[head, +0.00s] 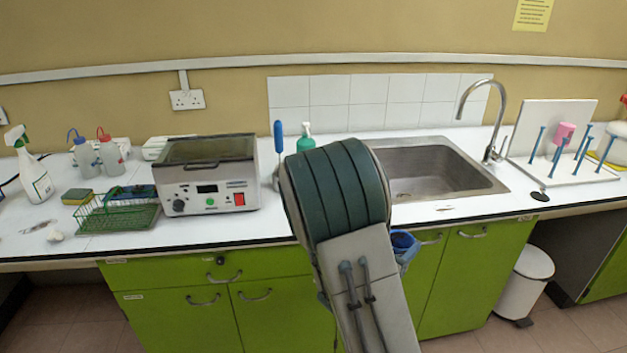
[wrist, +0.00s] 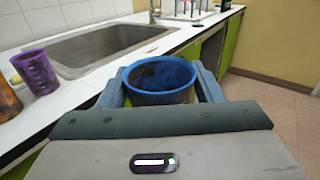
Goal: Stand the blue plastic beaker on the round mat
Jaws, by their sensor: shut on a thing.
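The blue plastic beaker (wrist: 160,97) is between the two fingers of my gripper (wrist: 162,78) in the wrist view. My gripper is shut on it. The beaker's open rim faces up and it looks roughly upright. In the head view the beaker (head: 403,241) shows beside my arm, in front of the counter's front edge and the green cupboards; my arm partly hides it.
The sink (head: 430,170) with its tall tap (head: 475,95) lies behind the beaker. A peg rack (head: 570,172) with a pink cup stands behind the mat. A purple beaker (wrist: 36,72) and a brown container (wrist: 5,98) stand left of the sink. A white bin (head: 527,280) is on the floor.

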